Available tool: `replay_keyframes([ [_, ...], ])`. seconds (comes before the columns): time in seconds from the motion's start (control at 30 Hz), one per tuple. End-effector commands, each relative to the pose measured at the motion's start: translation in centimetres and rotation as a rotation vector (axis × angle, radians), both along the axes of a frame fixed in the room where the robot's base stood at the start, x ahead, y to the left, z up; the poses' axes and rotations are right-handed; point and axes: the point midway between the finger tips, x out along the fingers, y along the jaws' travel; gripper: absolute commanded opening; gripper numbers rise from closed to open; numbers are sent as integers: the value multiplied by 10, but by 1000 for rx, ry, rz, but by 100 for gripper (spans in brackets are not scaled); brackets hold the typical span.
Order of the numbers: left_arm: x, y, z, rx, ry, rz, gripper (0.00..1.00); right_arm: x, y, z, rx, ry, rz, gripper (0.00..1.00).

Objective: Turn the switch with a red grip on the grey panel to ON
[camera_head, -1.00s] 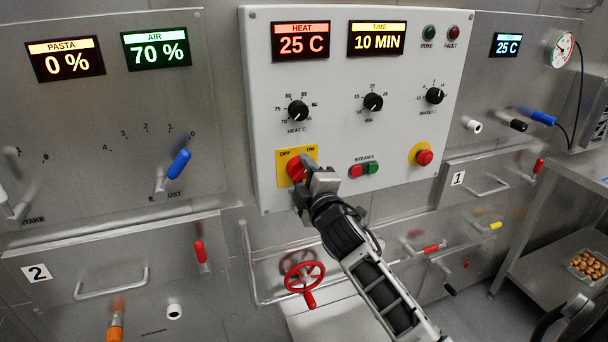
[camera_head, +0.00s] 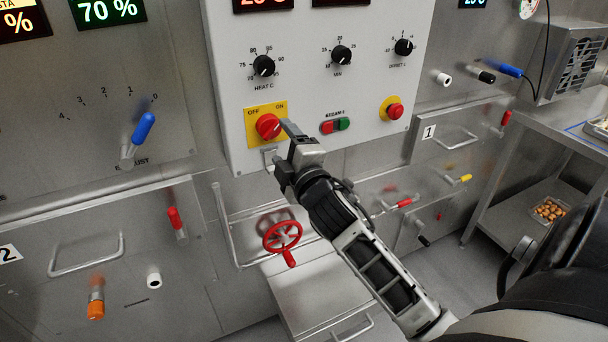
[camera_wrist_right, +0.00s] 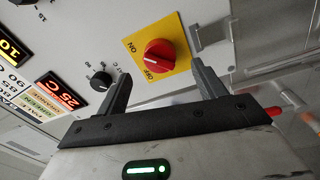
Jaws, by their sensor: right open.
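The switch with a red grip (camera_head: 268,126) sits on a yellow plate (camera_head: 251,112) at the lower left of the light grey panel (camera_head: 300,88). OFF is printed at the plate's upper left and ON at its upper right in the head view. The red grip also shows in the right wrist view (camera_wrist_right: 160,56), with a pale mark; I cannot tell for certain which label it points at. My right gripper (camera_head: 279,146) is open and empty, just to the lower right of the grip. In the wrist view its fingers stand apart on either side of the grip, short of it. My left gripper is out of view.
Black dials, including the heat dial (camera_head: 263,66), sit above the switch. Red and green buttons (camera_head: 335,125) and a red stop button (camera_head: 394,111) are to its right. A red handwheel (camera_head: 282,236) stands out below. A blue-handled lever (camera_head: 143,128) is at the left.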

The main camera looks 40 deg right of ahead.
Motion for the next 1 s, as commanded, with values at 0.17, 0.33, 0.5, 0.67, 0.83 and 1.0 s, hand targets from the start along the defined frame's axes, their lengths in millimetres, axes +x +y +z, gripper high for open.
replay_keyframes([
  [0.17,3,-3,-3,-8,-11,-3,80,-45,11,-7,2,2,0,69],
  [0.33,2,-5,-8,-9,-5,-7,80,-78,19,-8,2,2,0,69],
  [0.5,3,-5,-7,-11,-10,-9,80,-96,23,-8,2,1,-2,69],
  [0.67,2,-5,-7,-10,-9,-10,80,-102,24,-7,1,-1,-1,69],
  [0.83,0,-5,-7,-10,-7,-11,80,-102,24,-6,1,-1,-1,69],
  [1.0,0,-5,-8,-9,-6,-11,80,-102,24,-7,1,0,-1,69],
])
